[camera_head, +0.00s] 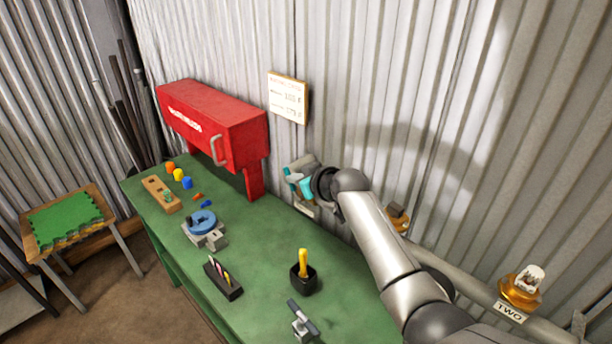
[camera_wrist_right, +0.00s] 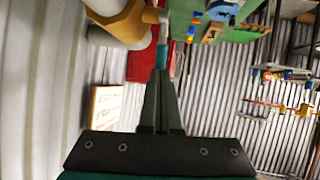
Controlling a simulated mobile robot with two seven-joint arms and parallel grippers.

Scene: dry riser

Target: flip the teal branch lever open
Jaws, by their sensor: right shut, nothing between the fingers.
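The teal branch lever (camera_wrist_right: 163,57) shows in the right wrist view as a short teal piece just past my fingertips, beside a brass valve body (camera_wrist_right: 122,20). My right gripper (camera_wrist_right: 160,75) is shut and empty, its dark fingers together. The fingertips overlap the lever's near end in the picture; I cannot tell whether they touch it. In the head view my right gripper (camera_head: 304,187) is at the wall end of the pipe, with teal parts around it. There I cannot separate the lever from the gripper. My left gripper is out of view.
A red cabinet (camera_head: 215,125) stands on the green workbench (camera_head: 250,270) left of my gripper. The bench holds a blue round fixture (camera_head: 202,222), a black cup (camera_head: 303,280) with a yellow handle, and a dark holder (camera_head: 222,278). A brass fitting (camera_head: 520,290) sits by the "TWO" label.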

